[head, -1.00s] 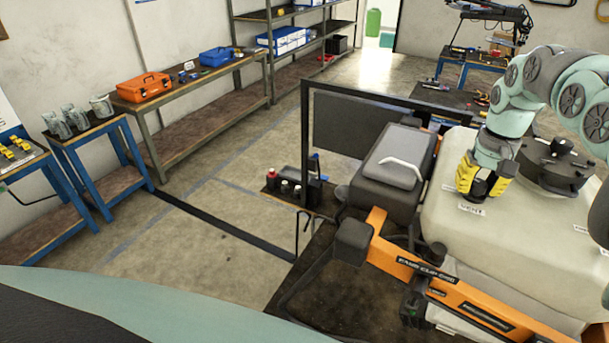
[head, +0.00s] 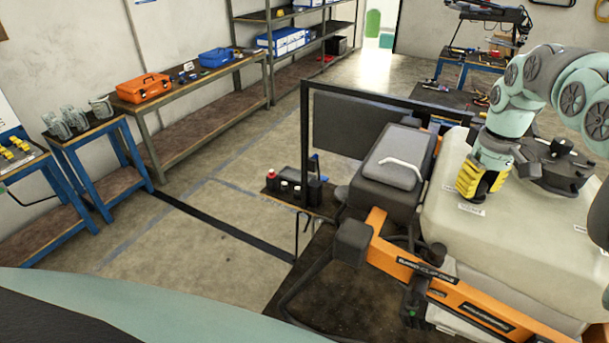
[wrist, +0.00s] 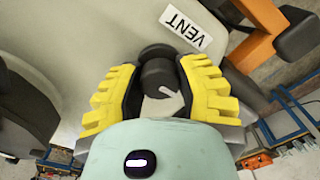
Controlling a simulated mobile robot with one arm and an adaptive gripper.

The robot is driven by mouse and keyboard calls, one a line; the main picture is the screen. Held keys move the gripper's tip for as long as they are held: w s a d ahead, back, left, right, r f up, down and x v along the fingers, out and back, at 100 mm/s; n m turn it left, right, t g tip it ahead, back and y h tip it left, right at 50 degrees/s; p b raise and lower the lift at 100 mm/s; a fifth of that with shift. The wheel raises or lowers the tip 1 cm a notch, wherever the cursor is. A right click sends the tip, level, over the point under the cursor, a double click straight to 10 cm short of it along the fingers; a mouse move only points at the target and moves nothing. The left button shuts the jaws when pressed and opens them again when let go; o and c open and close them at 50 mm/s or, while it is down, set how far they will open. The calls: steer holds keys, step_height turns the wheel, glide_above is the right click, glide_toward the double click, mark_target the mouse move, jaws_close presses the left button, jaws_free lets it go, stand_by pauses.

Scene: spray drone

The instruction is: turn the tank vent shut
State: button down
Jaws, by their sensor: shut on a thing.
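The tank vent (wrist: 158,75) is a dark round knob with a pale pointer mark, on the cream tank (head: 535,230). A white label reading VENT (wrist: 187,27) lies beside it in the wrist view. My gripper (head: 475,195) points down onto the vent near the tank's left end. Its yellow-padded fingers, also in the wrist view (wrist: 160,88), are shut on the vent from both sides. In the head view the fingers hide most of the vent.
A large black filler lid (head: 560,160) stands on the tank just right of my gripper. The drone's orange arm (head: 440,275) and a dark box with a pale handle (head: 390,160) lie to the left. A small shelf with bottles (head: 290,190) stands beyond.

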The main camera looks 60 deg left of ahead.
steer(key=c, duration=0.6)
jaws_free()
